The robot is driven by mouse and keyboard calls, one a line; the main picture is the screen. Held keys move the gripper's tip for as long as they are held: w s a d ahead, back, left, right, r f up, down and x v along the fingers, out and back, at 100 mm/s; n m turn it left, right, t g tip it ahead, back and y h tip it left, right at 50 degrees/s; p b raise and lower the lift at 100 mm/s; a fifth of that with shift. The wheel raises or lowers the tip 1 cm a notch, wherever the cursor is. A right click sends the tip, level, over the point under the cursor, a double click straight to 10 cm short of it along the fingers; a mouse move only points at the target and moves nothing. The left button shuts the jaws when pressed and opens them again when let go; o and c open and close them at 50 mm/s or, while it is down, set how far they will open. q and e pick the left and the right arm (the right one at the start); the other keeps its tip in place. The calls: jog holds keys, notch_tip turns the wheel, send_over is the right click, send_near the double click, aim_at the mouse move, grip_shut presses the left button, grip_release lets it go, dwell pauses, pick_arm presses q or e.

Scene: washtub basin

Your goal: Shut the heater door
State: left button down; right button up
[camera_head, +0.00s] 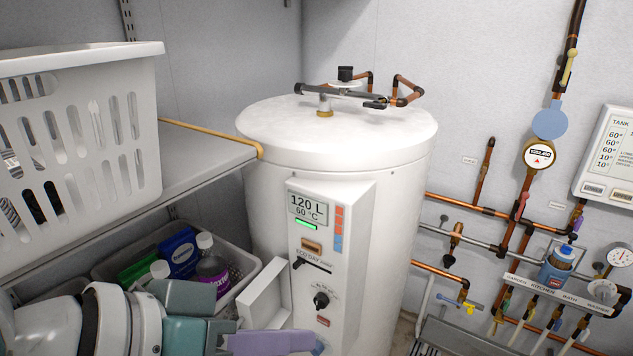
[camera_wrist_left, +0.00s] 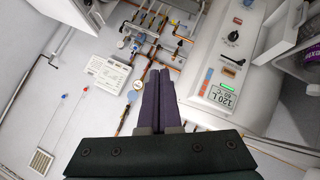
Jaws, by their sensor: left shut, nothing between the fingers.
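The white water heater (camera_head: 340,200) stands in the middle of the head view. Its control box (camera_head: 331,240) has a display, a slider and a black knob. The heater door (camera_head: 264,300), a white panel, stands open at the box's lower left. In the left wrist view the door (camera_wrist_left: 278,28) shows at the upper right, beside the control box (camera_wrist_left: 218,65). My left gripper (camera_head: 300,341) is shut and empty, with purple fingers, in front of and below the door in the head view; whether it touches the door I cannot tell. The fingers (camera_wrist_left: 160,75) also show together in the left wrist view. My right gripper is not in view.
A grey shelf (camera_head: 205,150) with a white laundry basket (camera_head: 80,130) is at the left. Below it a grey bin (camera_head: 245,262) holds bottles and boxes, close to my left arm. Copper pipes and gauges (camera_head: 538,155) cover the right wall.

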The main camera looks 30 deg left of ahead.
pick_arm(q)
jog(key=w+a+f+n+t+y+b, duration=0.1)
jog(key=w+a+f+n+t+b, duration=0.15)
jog(key=f+b, duration=0.5)
jog(key=w+a+f+n+t+y+b, duration=0.1)
jog(key=w+a+f+n+t+b, duration=0.2)
jog(key=f+b, duration=0.45)
jog(key=w+a+f+n+t+y+b, duration=0.1)
jog(key=w+a+f+n+b, duration=0.2)
jog(key=f+b, duration=0.5)
jog(key=s+a+f+n+y+b, duration=0.3)
jog(key=a+f+n+y+b, duration=0.7)
jog(key=a+f+n+b, duration=0.6)
jog(key=w+a+m+b, duration=0.3)
jog(key=w+b, duration=0.1)
jog(key=w, duration=0.4)
jog(key=shift+w+f, duration=0.25)
jog(key=shift+f, duration=0.2)
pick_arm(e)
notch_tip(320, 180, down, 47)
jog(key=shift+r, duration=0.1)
